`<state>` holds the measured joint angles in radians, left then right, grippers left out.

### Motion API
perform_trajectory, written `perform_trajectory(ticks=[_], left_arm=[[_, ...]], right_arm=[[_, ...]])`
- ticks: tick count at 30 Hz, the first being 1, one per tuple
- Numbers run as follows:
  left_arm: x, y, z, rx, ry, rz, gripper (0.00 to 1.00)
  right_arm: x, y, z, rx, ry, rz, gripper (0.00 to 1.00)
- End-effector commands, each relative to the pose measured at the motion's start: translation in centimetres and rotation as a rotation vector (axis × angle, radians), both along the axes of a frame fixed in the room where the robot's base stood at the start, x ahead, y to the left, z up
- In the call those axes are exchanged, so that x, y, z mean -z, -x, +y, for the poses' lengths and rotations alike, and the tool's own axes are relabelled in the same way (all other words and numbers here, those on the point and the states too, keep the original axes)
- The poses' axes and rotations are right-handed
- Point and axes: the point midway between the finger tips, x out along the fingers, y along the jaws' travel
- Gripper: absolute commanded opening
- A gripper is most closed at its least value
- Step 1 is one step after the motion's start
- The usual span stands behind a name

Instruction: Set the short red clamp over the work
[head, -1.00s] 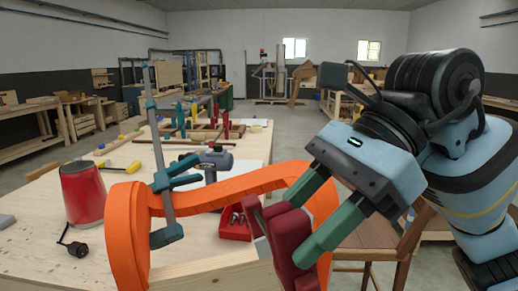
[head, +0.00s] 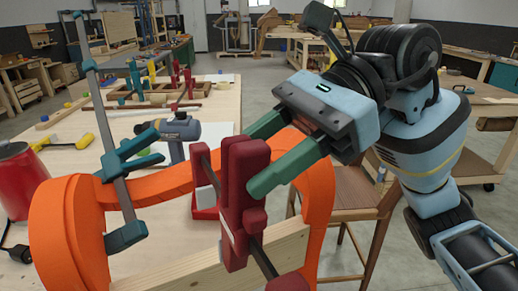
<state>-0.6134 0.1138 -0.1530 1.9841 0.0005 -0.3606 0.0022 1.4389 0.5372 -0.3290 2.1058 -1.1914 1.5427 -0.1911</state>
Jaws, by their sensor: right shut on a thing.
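The short red clamp (head: 240,215) is held by my right gripper (head: 268,150), whose two green fingers are shut on its red body. The clamp stands roughly upright over the orange curved form (head: 70,235), in front of its right part, and overlaps the pale wooden board (head: 190,272) in the picture. I cannot tell whether its jaws touch the work. A red block (head: 288,284) shows at the lower end of its dark bar. A teal clamp (head: 127,160) with a long grey bar sits across the form's left part. My left gripper is not in view.
A blue-grey drill (head: 178,130) stands on the bench behind the form. A wooden chair (head: 355,200) stands right of the form. Other clamps (head: 180,80) are farther back.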

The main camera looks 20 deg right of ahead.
Motion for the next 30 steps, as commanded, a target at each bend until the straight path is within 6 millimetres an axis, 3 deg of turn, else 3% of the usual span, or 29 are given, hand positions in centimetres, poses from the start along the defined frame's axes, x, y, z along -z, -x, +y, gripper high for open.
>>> perform_trajectory(ticks=[21,30], left_arm=[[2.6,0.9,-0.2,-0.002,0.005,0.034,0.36],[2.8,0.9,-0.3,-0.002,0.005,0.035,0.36]], right_arm=[[4.9,-0.1,0.0,0.0,-0.002,0.001,0.09],[5.3,0.0,0.0,-0.001,-0.001,-0.003,0.09]])
